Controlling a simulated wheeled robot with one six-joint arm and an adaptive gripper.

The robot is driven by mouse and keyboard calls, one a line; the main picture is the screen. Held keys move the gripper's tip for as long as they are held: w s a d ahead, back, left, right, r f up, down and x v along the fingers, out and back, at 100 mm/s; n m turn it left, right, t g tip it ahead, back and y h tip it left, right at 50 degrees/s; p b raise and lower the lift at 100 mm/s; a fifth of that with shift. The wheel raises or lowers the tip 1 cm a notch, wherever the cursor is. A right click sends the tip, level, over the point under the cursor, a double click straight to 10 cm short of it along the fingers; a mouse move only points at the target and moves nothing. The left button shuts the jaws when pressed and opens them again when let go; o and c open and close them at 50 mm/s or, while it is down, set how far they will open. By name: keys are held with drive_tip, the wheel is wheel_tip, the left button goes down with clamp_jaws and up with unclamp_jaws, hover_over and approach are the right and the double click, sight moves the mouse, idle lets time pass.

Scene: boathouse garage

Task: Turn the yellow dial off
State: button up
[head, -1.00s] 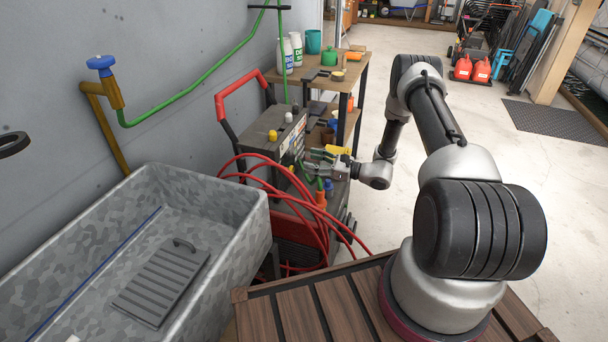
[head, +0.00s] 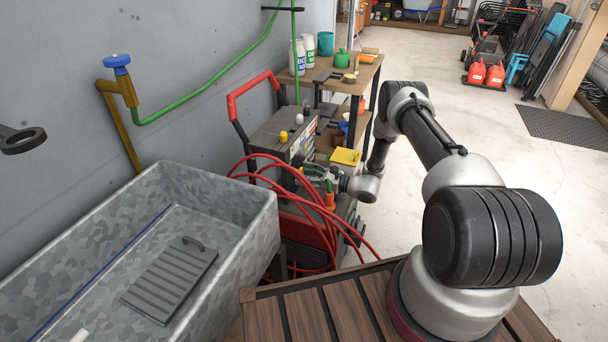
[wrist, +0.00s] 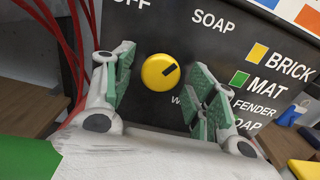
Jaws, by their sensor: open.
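The yellow dial (wrist: 160,72) is round and sits on a dark upright panel in the wrist view. Its black mark points to the upper right, toward the side of the word SOAP. A cut-off label ending in FF is at the upper left, and a label starting with W is partly hidden below right. My gripper (wrist: 162,88) is open, with one green-padded finger on each side of the dial and visible gaps to it. In the head view my gripper (head: 318,176) is in front of the dark machine (head: 270,135), and the dial cannot be made out there.
Red hoses (head: 262,172) loop beside the machine, close to my gripper. A yellow block (head: 346,157) is just behind my gripper. A grey trough (head: 245,230) stands at the left. A wooden workbench (head: 340,72) with bottles is behind. Open floor is at the right.

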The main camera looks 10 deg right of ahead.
drive_tip(key=shift+w+a, duration=0.2)
drive_tip(key=shift+a, duration=0.05)
drive_tip(key=c, duration=1)
drive_tip(key=shift+n, duration=0.8)
drive_tip(key=o, duration=1)
drive_tip(key=v, duration=1.2)
